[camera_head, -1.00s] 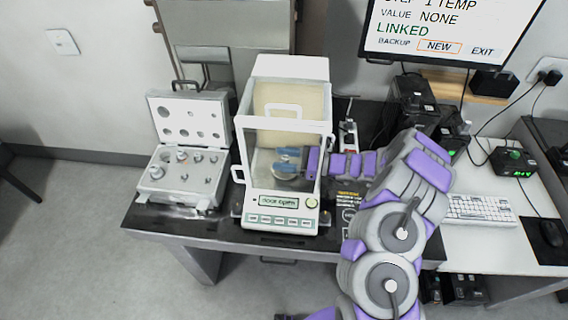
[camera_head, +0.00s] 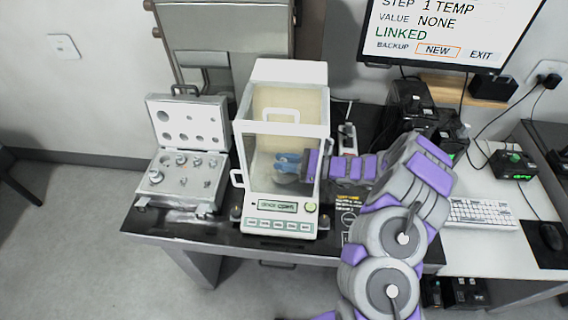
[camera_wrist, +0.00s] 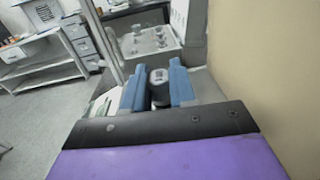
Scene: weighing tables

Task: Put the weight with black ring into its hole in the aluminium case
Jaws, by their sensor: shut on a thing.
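My gripper (camera_head: 288,163) reaches from the right into the chamber of the white balance (camera_head: 283,128). Its blue fingers are shut on a small dark-topped weight (camera_wrist: 160,86), which shows between them in the wrist view. In the head view the weight is hidden by the fingers and glass. I cannot clearly make out a black ring on it. The aluminium case (camera_head: 151,200) stands open on the table left of the balance, its lid upright behind. Several silver weights stand in its base. The case also shows ahead of the fingers in the wrist view (camera_wrist: 172,44).
The balance's front glass and left wall stand between my gripper and the case. The dark table (camera_head: 222,236) has a narrow clear strip in front. A monitor (camera_head: 452,32), black boxes and a keyboard (camera_head: 480,211) are on the right.

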